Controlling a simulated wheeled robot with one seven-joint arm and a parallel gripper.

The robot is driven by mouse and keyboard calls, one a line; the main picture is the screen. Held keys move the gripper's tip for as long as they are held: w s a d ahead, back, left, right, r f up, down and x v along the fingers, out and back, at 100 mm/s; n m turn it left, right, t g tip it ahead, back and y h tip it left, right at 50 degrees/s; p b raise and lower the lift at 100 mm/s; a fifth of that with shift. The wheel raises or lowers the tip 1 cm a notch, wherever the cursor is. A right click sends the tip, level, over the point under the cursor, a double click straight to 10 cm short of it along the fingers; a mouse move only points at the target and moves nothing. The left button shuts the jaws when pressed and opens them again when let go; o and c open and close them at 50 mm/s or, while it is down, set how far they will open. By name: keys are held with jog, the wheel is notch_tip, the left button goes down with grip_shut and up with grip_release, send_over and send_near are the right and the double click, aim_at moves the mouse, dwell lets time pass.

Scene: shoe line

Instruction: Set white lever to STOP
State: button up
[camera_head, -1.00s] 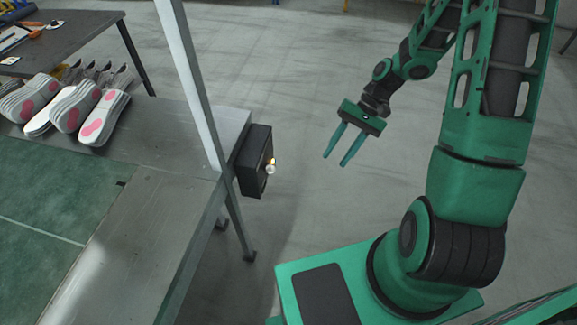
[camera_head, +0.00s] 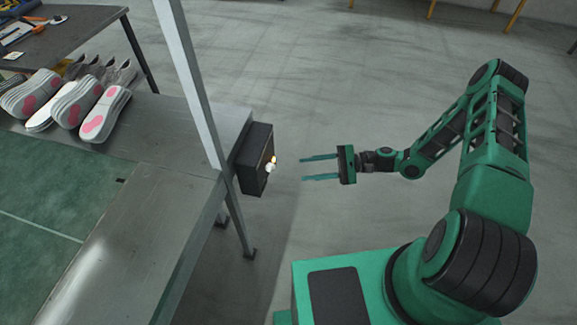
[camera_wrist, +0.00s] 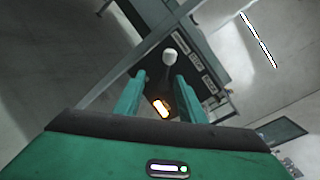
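The white lever (camera_head: 268,168) sticks out of the front of a black control box (camera_head: 254,152) fixed to the side of the workbench. In the wrist view its round white knob (camera_wrist: 169,56) shows beyond my fingers, in front of the box's dark panel (camera_wrist: 195,72). The panel bears light labels too blurred to read. A lit orange-white lamp (camera_wrist: 161,108) shows near the lever. My gripper (camera_head: 303,169) is open and empty, its fingers pointing left at the lever with a gap between. It also shows in the wrist view (camera_wrist: 153,90), a finger on each side.
The metal workbench (camera_head: 165,200) with a slanted upright post (camera_head: 190,85) stands left of the box. Several shoes and soles (camera_head: 75,100) lie on it. A dark table (camera_head: 85,30) with tools is at the back left. The floor between my arm and the box is clear.

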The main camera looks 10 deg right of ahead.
aim_at(269, 166)
jog(key=w+a+m+t+y, duration=0.1)
jog(key=a, duration=0.9)
jog(key=shift+w+a+f, duration=0.15)
jog(key=shift+w+a, duration=0.15)
jog(key=shift+w, duration=0.05)
jog(key=shift+c, duration=0.3)
jog(key=shift+s, duration=0.1)
grip_shut()
